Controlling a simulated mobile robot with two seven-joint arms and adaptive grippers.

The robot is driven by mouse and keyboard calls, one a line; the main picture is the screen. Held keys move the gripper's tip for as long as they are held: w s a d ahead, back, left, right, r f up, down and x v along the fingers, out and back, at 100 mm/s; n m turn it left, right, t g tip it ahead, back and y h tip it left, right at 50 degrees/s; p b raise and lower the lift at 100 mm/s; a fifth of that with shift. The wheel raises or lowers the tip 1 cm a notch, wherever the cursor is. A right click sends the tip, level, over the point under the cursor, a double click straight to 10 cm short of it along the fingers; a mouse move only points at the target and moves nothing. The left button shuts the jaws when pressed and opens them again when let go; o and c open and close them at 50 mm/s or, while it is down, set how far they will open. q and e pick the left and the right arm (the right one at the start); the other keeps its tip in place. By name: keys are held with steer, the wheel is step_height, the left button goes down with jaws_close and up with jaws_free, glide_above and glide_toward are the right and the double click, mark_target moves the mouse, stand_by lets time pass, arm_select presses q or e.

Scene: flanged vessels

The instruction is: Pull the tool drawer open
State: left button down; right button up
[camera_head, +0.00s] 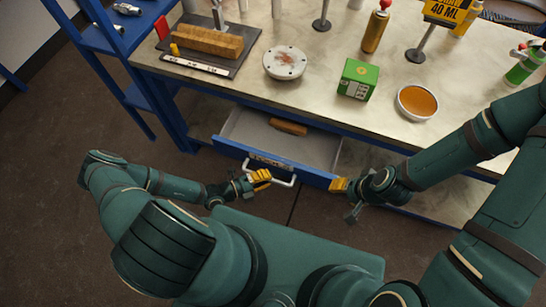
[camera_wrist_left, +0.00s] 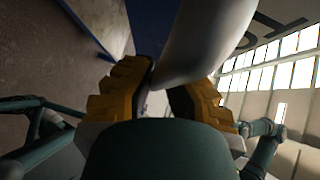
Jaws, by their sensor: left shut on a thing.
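The tool drawer (camera_head: 277,163) has a blue front and stands pulled out from under the bench, its grey inside showing. A brown block (camera_head: 288,127) lies in it near the back. The white bar handle (camera_head: 285,183) is on the drawer front. My left gripper (camera_head: 262,178) is shut on the left part of this handle. In the left wrist view the handle (camera_wrist_left: 205,40) runs between the yellow finger pads of the left gripper (camera_wrist_left: 163,82). My right gripper (camera_head: 340,185) is at the right end of the drawer front; its finger gap cannot be made out.
The bench top (camera_head: 320,55) bears a green box (camera_head: 357,79), a round flanged plate (camera_head: 284,62), a dish of orange stuff (camera_head: 417,101) and a dark board with a wooden block (camera_head: 207,41). A blue shelf rack (camera_head: 123,40) stands at left. Bare floor (camera_head: 60,120) lies left of the drawer.

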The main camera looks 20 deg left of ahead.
arm_select(q)
steer(key=s, duration=1)
steer(key=shift+p, duration=0.3)
steer(key=c, duration=0.9)
jaws_free()
steer(key=shift+c, duration=0.2)
steer(key=v, duration=1.2)
